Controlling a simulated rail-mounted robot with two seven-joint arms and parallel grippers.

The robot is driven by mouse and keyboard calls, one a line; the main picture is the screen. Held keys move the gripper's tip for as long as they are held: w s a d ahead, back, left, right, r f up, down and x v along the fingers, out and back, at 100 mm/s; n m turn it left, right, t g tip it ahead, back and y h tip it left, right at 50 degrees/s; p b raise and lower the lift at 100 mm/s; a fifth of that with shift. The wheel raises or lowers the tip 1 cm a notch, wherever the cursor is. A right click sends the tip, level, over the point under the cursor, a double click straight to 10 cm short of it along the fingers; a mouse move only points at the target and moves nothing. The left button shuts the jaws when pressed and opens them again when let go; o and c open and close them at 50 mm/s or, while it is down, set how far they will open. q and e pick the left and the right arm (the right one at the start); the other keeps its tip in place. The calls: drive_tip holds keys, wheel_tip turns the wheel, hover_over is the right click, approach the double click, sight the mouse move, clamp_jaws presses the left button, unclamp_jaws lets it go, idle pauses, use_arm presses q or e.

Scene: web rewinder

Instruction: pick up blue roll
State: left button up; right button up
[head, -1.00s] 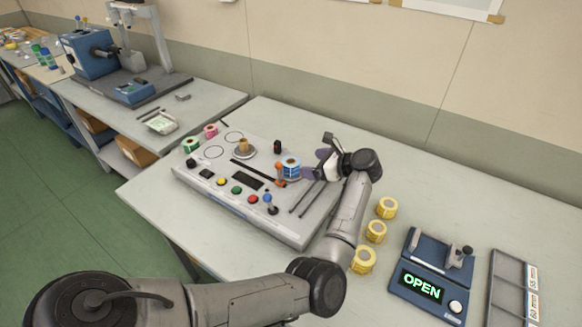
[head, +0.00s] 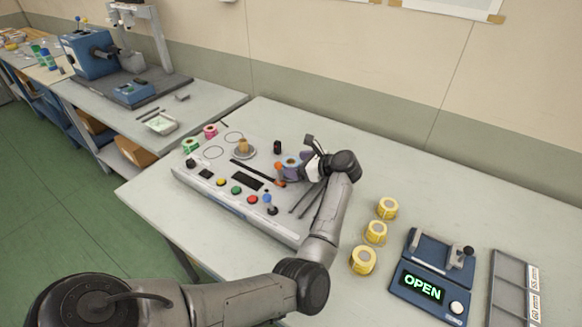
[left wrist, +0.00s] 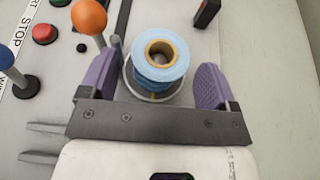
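The blue roll (head: 290,161) sits on a round holder on the rewinder panel, partly hidden by my gripper in the head view. In the left wrist view the blue roll (left wrist: 160,62) shows its brown core and stands on a pale round base. My left gripper (head: 298,166) is at the roll. In the left wrist view its two purple fingers (left wrist: 157,82) are spread on either side of the roll, with a visible gap at the right finger; the left finger is closer. The right gripper is not in view.
An orange-knobbed lever (left wrist: 89,17) stands close by the left finger. A pink roll (head: 210,131) and a green roll (head: 190,145) sit at the panel's far left. Several yellow rolls (head: 375,232) stand near a blue device (head: 432,270) reading OPEN.

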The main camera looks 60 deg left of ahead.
use_arm(q)
drive_tip(key=c, duration=0.9)
drive_tip(key=shift+o, duration=0.2)
drive_tip(key=shift+r, duration=0.1)
